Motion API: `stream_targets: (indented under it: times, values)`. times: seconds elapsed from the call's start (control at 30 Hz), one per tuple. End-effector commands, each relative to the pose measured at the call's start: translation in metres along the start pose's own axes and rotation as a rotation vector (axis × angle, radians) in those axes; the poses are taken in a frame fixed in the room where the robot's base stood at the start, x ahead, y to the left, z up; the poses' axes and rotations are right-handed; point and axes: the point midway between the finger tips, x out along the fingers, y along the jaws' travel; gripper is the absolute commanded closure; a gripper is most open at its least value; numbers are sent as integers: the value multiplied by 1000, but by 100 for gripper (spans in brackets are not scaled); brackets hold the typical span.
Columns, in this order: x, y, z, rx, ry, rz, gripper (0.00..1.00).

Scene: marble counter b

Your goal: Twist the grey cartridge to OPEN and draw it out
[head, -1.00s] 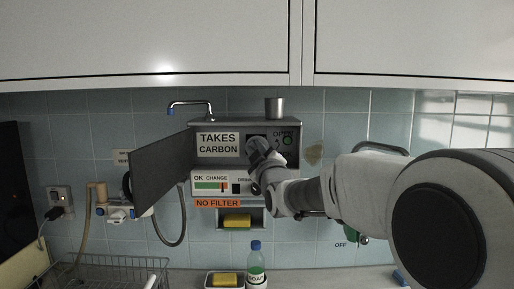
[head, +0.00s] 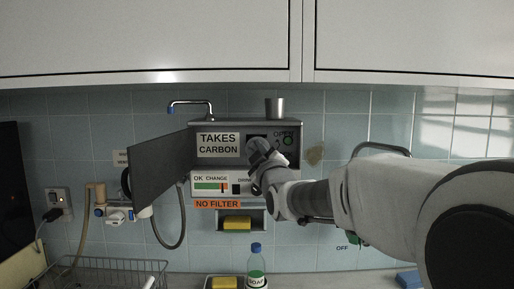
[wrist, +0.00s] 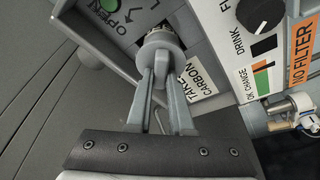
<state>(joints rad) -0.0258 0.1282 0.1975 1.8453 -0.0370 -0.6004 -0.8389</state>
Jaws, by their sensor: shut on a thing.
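The grey cartridge (wrist: 160,42) shows in the wrist view as a round, ridged end in a square recess of the wall unit. My gripper (wrist: 161,62) is shut on it, one finger on each side. How far the cartridge stands out of the recess I cannot tell. In the head view my gripper (head: 262,154) is at the unit's dark opening and hides most of the cartridge. The grey wall unit (head: 306,128) has its door open to the left. The OPEN mark (wrist: 118,14) is beside the recess, with a green dot (head: 288,141).
The open door (head: 160,165) juts out left of the unit. A metal cup (head: 274,107) stands on top. Below are a yellow sponge (head: 237,223) in a niche and a soap bottle (head: 256,265). A black knob (wrist: 262,14) is near my gripper.

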Motion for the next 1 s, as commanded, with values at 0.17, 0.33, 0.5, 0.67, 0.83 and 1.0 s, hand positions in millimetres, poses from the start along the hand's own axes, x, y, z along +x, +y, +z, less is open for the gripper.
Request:
stream_targets:
  times: [0.17, 0.33, 0.5, 0.67, 0.83, 1.0]
  values:
    - [0, 1, -1, 0, 2, 2, 100]
    - [-8, 1, -3, -1, 4, 4, 100]
    - [-18, 0, -6, -1, 4, 3, 100]
    - [-27, 1, -9, -1, 4, 4, 100]
    - [-37, 0, -12, -1, 3, 3, 100]
    - [-46, 1, -15, -1, 4, 4, 100]
